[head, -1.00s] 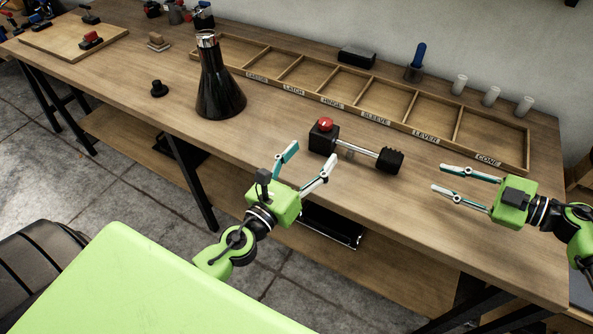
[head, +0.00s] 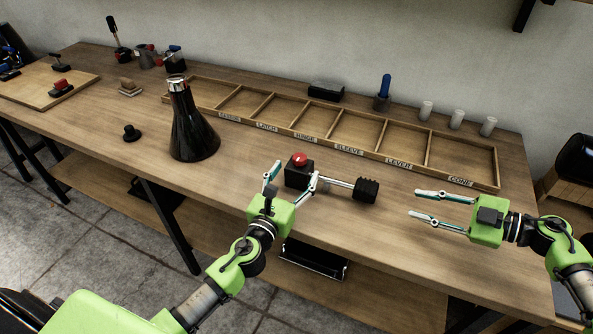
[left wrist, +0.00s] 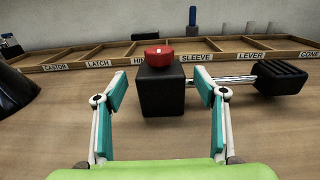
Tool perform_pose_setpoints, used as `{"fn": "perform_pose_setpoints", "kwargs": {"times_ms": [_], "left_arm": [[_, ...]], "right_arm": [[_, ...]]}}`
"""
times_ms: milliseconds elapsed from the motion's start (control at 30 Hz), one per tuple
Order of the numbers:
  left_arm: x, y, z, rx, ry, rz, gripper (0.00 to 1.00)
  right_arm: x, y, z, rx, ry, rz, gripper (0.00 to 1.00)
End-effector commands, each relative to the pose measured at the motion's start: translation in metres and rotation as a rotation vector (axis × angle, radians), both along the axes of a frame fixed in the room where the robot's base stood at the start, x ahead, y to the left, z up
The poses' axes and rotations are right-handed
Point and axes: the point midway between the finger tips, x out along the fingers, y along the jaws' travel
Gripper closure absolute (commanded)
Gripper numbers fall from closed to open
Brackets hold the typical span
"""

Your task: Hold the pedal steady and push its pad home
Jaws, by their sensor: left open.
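The pedal lies on the workbench: a black block (head: 297,178) with a red knob (head: 299,159) on top, a metal rod (head: 337,182) running right, and a black ribbed pad (head: 367,190) at the rod's right end. My left gripper (head: 290,180) is open at the block's near side. In the left wrist view the block (left wrist: 162,95) stands centred between and just beyond its open fingers (left wrist: 160,92), with the ribbed pad (left wrist: 281,77) off to the right. My right gripper (head: 428,206) is open and empty, its fingers pointing left toward the pad with a gap between.
A labelled wooden compartment tray (head: 330,139) runs along the back. White cups (head: 456,119) stand back right. The bench (head: 400,260) is clear in front of the pad.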

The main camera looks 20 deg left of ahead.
Motion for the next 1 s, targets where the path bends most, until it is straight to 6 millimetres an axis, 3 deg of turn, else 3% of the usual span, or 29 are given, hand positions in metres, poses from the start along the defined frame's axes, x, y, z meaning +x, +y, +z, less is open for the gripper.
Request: {"fn": "perform_pose_setpoints", "kwargs": {"times_ms": [200, 467, 500, 700, 733, 1000], "left_arm": [[0.016, -0.001, 0.000, 0.000, 0.000, -0.001, 0.35], [0.017, -0.001, 0.000, 0.000, 0.000, -0.001, 0.35], [0.017, -0.001, 0.000, 0.000, 0.000, -0.001, 0.38], [0.017, -0.001, 0.000, 0.000, 0.000, -0.001, 0.90], [0.017, -0.001, 0.000, 0.000, 0.000, -0.001, 0.95], [0.017, -0.001, 0.000, 0.000, 0.000, 0.000, 0.95]], "right_arm": [[0.000, 0.000, 0.000, 0.000, 0.000, 0.000, 0.72], [0.000, 0.000, 0.000, 0.000, 0.000, 0.000, 0.72], [0.000, 0.000, 0.000, 0.000, 0.000, 0.000, 0.72], [0.000, 0.000, 0.000, 0.000, 0.000, 0.000, 0.72], [0.000, 0.000, 0.000, 0.000, 0.000, 0.000, 0.72], [0.000, 0.000, 0.000, 0.000, 0.000, 0.000, 0.72]]}}
